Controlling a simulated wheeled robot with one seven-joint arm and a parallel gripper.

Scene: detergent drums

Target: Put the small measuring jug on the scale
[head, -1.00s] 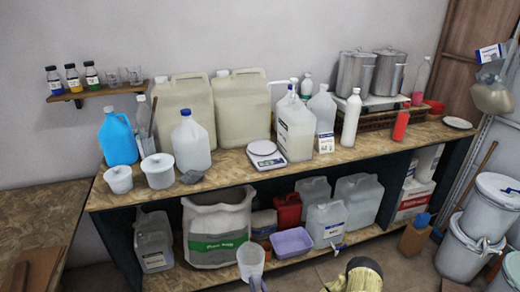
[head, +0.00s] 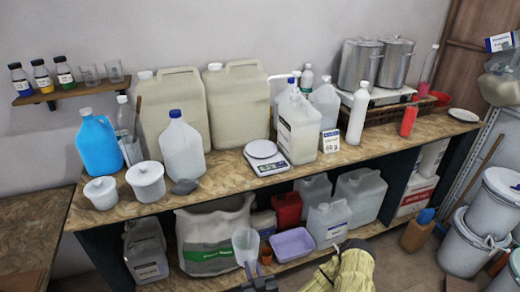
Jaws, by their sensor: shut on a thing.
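The small measuring jug (head: 244,244) is clear, pale plastic. It shows low in the middle of the head view, in front of the lower shelf, between the white sack and the lilac basin. My gripper (head: 256,272) is dark, at the bottom edge of the view, and shut on the jug, which looks upright. The exact grip point is too small to tell. The scale (head: 268,166) stands near the front edge of the bench top, above and beyond the jug. It has a pale round plate, and nothing stands on it.
Bare bench lies between scoop and scale. A yellow striped object (head: 343,271) is low in front.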

